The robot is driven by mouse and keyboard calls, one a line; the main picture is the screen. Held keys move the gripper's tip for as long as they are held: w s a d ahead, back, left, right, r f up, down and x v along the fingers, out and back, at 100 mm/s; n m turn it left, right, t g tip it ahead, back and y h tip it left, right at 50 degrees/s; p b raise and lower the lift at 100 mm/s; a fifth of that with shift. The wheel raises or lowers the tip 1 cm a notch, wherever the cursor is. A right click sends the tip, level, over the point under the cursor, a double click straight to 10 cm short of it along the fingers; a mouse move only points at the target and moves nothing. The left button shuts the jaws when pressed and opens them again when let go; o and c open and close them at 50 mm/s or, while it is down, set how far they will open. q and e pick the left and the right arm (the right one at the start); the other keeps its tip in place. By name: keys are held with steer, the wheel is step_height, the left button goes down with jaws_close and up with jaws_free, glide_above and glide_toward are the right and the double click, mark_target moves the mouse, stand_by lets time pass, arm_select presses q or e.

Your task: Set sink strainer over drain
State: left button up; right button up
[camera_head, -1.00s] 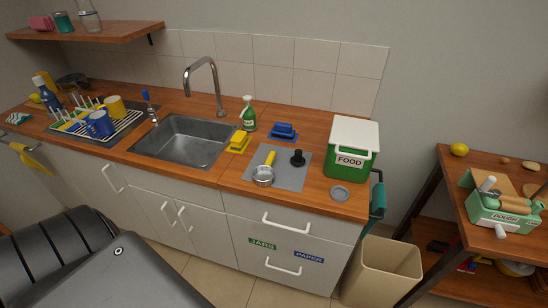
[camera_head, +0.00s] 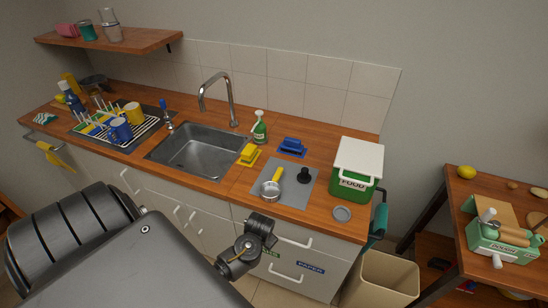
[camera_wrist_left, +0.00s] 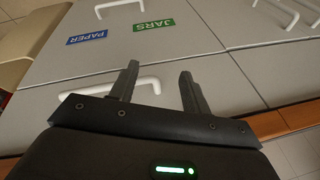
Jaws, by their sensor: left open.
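The sink (camera_head: 205,152) is a grey metal basin set in the wooden counter; I cannot make out its drain clearly. A small round metal strainer-like cup (camera_head: 270,191) with a yellow handle lies on a grey mat (camera_head: 275,170) right of the sink. A flat grey disc (camera_head: 342,213) lies on the counter near its front right edge; I cannot tell which of these is the sink strainer. My left gripper (camera_head: 264,221) is in front of the upper drawer, below the counter edge. In the left wrist view its two fingers (camera_wrist_left: 158,84) are apart, with nothing between them. My right gripper is out of view.
A black knobbed plug (camera_head: 304,175) stands on the mat. A yellow sponge (camera_head: 249,154), blue brush (camera_head: 291,146), green bottle (camera_head: 260,128) and green FOOD box (camera_head: 356,168) stand around it. The faucet (camera_head: 232,100) rises behind the sink; a dish rack (camera_head: 115,130) is left.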

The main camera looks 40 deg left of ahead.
arm_select(q)
steer(key=shift+n+t+h, duration=0.3)
steer(key=shift+n+h, duration=0.2)
steer(key=shift+n, duration=0.3)
steer(key=w+r, duration=0.2)
steer(key=r, duration=0.2)
steer(key=w+a+r+p, duration=0.1)
steer(key=w+r, duration=0.1)
steer(key=r, duration=0.3)
steer(key=w+a+r, duration=0.1)
steer(key=w+r, duration=0.1)
steer(key=r, duration=0.2)
steer(key=shift+w+a+r+p, duration=0.2)
steer(key=shift+w+r+p, duration=0.1)
steer(key=shift+w+p, duration=0.1)
steer(key=n, duration=0.2)
glide_toward(277, 175)
steer(key=shift+t, duration=0.3)
steer(key=b+x, duration=0.1)
steer(key=x, duration=0.1)
steer(key=b+x, duration=0.1)
steer(key=x, duration=0.2)
steer(key=shift+s+a+f+b, duration=0.1)
steer(key=shift+s+f+b, duration=0.1)
steer(key=shift+b, duration=0.1)
steer(key=shift+b+x, duration=1.1)
steer(key=shift+x, duration=1.65)
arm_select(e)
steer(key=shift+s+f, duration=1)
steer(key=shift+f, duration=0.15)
